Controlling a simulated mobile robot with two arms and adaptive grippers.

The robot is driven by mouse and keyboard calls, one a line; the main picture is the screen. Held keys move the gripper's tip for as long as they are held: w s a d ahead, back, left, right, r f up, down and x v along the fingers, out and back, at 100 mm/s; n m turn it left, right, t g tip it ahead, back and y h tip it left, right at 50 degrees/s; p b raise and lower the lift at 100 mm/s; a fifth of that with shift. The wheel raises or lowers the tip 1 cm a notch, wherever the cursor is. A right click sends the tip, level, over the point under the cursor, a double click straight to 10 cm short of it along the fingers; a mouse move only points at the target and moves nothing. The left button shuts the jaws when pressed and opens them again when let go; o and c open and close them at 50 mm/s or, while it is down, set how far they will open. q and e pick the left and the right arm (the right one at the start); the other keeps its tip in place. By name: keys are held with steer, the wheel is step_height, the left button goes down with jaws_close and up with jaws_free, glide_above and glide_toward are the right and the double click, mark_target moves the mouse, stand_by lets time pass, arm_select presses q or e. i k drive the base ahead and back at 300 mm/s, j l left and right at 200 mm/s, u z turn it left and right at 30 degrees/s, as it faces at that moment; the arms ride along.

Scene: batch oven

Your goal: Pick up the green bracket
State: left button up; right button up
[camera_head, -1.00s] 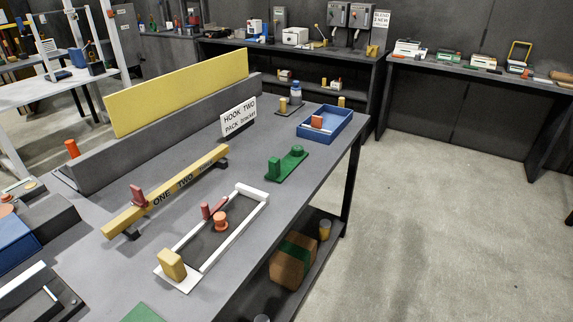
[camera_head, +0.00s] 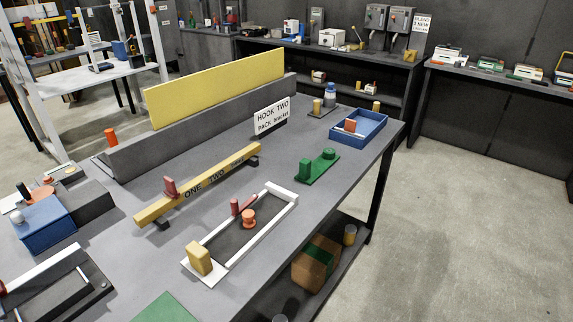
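The green bracket (camera_head: 317,168) is a flat green plate with a block at its near left end and a round knob towards its far right end. It lies on the grey table (camera_head: 225,222), right of the middle. It stands between the white-edged frame and the blue tray, apart from both. Neither of my grippers is in view.
A yellow rail (camera_head: 228,169) marked ONE TWO carries a red peg. A white-edged frame (camera_head: 275,222) lies in front of the bracket, a blue tray (camera_head: 372,133) behind it. A sign (camera_head: 271,117) reads HOOK TWO PACK bracket. Open floor (camera_head: 460,220) lies right.

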mark_target(310, 172)
steer(key=i+l+u, duration=0.15)
steer(key=l+u, duration=0.4)
steer(key=l, duration=0.3)
steer(key=i+l+u, duration=0.1)
steer(key=l+u, duration=0.2)
steer(key=l, duration=0.15)
